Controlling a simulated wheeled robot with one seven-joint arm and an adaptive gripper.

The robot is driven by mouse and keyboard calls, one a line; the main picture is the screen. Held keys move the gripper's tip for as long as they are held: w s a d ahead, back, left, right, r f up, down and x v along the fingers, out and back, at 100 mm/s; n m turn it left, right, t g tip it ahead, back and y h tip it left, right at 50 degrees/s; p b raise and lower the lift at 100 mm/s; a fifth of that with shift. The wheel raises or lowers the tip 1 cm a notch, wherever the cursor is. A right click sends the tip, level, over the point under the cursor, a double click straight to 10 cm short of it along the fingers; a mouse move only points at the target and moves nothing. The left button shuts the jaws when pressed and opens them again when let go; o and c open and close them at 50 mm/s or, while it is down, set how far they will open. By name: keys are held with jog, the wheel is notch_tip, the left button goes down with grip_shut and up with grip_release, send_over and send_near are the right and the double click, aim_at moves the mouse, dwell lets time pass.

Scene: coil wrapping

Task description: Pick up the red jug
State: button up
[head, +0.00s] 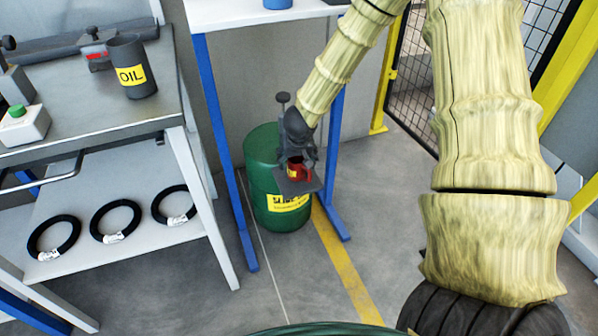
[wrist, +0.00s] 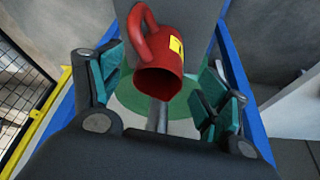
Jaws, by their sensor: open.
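A mesh fence (head: 415,80) is at back right. The floor in front is clear.

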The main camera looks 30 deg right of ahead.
aim_at(297, 167)
jog(key=b+x, duration=0.2)
jog(key=x, duration=0.3)
jog(key=shift+s+a+f, duration=0.1)
jog(key=shift+s, duration=0.1)
jog(key=c, duration=1.2)
jog(key=shift+r, duration=0.2)
